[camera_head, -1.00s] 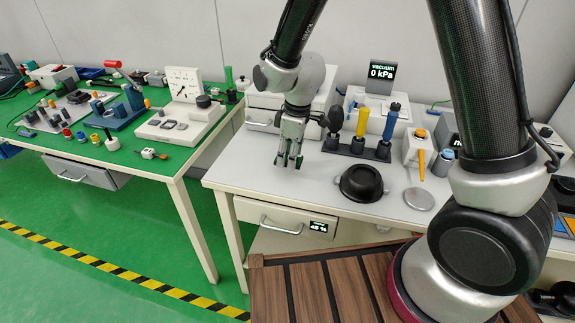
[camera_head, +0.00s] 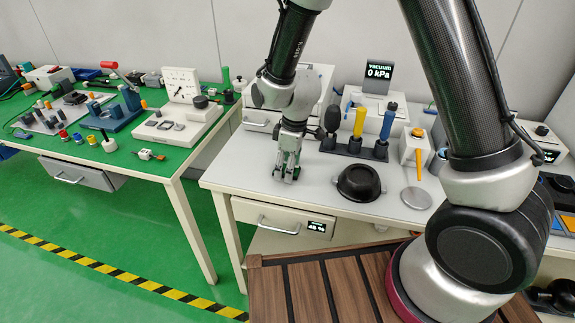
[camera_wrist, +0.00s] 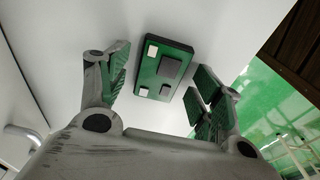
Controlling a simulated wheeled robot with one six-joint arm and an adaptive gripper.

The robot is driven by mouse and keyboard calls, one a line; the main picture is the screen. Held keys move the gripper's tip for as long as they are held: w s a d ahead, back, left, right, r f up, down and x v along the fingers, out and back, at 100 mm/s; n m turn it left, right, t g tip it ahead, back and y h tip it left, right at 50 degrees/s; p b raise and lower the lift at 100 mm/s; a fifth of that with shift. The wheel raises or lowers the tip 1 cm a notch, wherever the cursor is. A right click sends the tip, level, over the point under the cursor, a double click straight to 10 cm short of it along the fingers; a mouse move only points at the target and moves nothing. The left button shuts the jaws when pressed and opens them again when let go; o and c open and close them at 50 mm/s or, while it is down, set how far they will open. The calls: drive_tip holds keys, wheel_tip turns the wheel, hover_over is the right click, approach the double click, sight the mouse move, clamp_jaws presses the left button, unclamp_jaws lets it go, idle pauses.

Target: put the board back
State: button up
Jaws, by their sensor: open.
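The board (camera_wrist: 163,70) is a small green rectangle with dark edges, a grey chip and smaller light and dark squares. In the wrist view it lies on a white surface, between and beyond my open fingers. My gripper (camera_head: 287,177) is low over the left front of the white bench in the head view, pointing down. In the wrist view my gripper (camera_wrist: 165,90) has its fingers spread wide with nothing between the pads. The board cannot be made out in the head view.
A black bowl (camera_head: 359,183) and a grey disc (camera_head: 416,198) lie right of my gripper on the white bench (camera_head: 318,186). Behind them stand a rack (camera_head: 352,149) with coloured handles and a vacuum display (camera_head: 379,72). A closed drawer (camera_head: 282,222) is below. A green-topped bench stands left.

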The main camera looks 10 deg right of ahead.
wheel_tip(320, 180, up, 12)
drive_tip(key=d, duration=0.1)
drive_tip(key=shift+s+d+r, duration=0.15)
drive_tip(key=shift+s+d, duration=0.05)
drive_tip(key=shift+s, duration=0.1)
drive_tip(key=s+d+r+m+t, duration=0.1)
drive_tip(key=s+d+r+m, duration=0.2)
drive_tip(key=d+r, duration=0.4)
drive_tip(key=s+d+r+m+t, duration=0.1)
drive_tip(key=s+d+r+m, duration=0.2)
drive_tip(key=d+r, duration=0.35)
drive_tip(key=s+d+r+m+t+h, duration=0.1)
drive_tip(key=s+d+r+m, duration=0.2)
drive_tip(key=s+d+m, duration=0.4)
drive_tip(key=s+d, duration=0.6)
drive_tip(key=s, duration=0.1)
drive_tip(key=shift+d+m+t, duration=0.15)
drive_tip(key=shift+m+t, duration=0.15)
drive_tip(key=shift+r, duration=0.1)
